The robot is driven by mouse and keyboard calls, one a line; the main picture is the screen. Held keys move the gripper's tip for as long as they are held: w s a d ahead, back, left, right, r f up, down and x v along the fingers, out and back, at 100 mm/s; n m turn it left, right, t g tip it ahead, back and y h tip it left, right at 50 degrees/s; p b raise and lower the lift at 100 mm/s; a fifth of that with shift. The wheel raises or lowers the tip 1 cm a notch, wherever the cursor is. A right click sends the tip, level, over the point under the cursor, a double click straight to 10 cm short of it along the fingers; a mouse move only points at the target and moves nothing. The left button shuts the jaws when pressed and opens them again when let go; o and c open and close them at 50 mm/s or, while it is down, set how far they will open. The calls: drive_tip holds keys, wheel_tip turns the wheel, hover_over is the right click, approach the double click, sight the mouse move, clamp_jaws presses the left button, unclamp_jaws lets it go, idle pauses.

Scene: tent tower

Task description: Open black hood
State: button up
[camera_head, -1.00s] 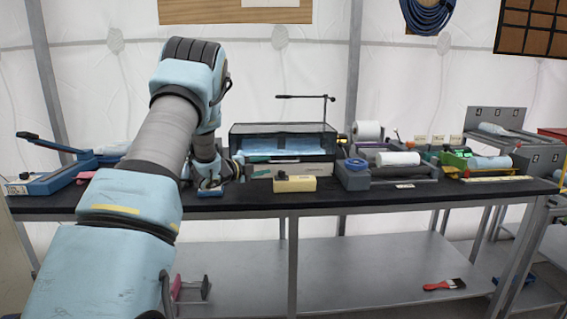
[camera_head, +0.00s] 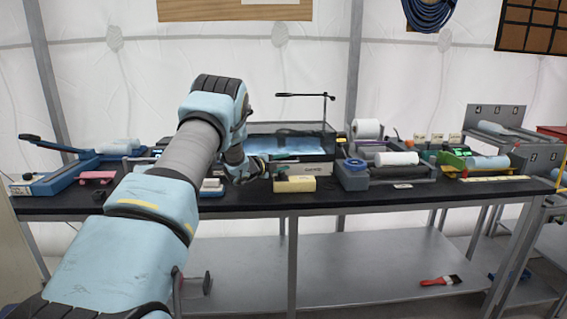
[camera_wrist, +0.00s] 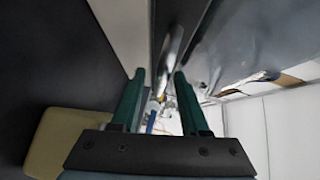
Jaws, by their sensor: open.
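The black hood (camera_head: 332,139), a dark see-through cover over a white machine (camera_head: 312,168), stands on the middle of the bench. Light blue material shows inside it. My gripper (camera_head: 265,167) is low at the front left of the machine, and my arm hides the hood's left end. In the wrist view my gripper (camera_wrist: 160,75) has its two green fingers apart. A blurred silvery bar (camera_wrist: 172,50) shows just beyond and between the fingertips; I cannot tell whether they touch it. The dark surface (camera_wrist: 240,40) at upper right may be the hood.
A cream box (camera_head: 295,184) stands just in front of the machine, close to my gripper; it also shows in the wrist view (camera_wrist: 65,140). A thin black lever arm (camera_head: 300,95) rises behind the hood. A roll device (camera_head: 385,172) stands to the right.

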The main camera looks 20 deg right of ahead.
drive_tip(key=shift+c, duration=0.4)
clamp_jaws()
idle(0.9)
